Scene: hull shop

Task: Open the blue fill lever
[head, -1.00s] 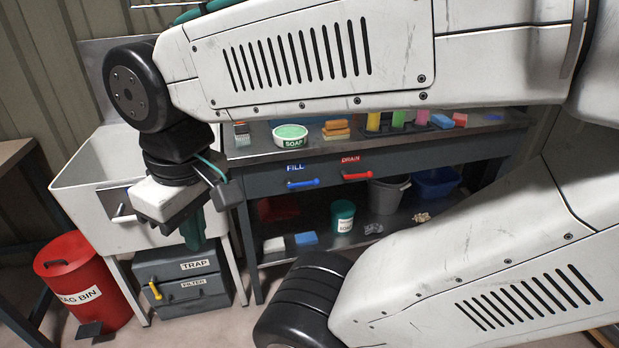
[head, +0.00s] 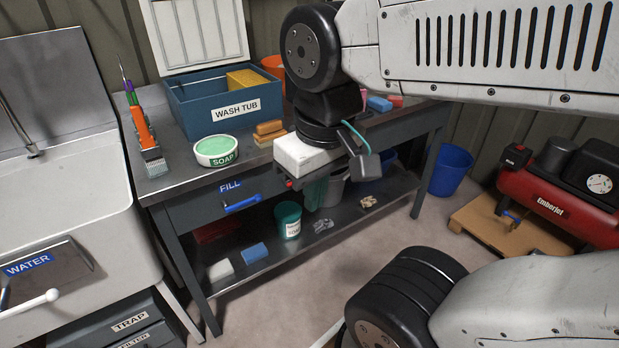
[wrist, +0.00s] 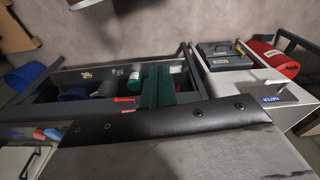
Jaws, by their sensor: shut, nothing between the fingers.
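The blue fill lever (head: 243,204) is a short blue handle on the front of the workbench, below a blue FILL label (head: 230,187). It lies roughly level in the head view. I cannot make it out in the wrist view. My gripper (head: 316,194) hangs pointing down in front of the bench, to the right of the fill lever and apart from it in the picture. Its teal fingers (wrist: 158,92) are together and empty in the wrist view.
The sink (head: 75,200) with a WATER panel stands left of the bench. The bench top (head: 185,185) holds a soap tub (head: 215,151), a brush (head: 150,150) and a wash tub (head: 215,105). A red compressor (head: 550,205) stands at right. Floor before the bench is clear.

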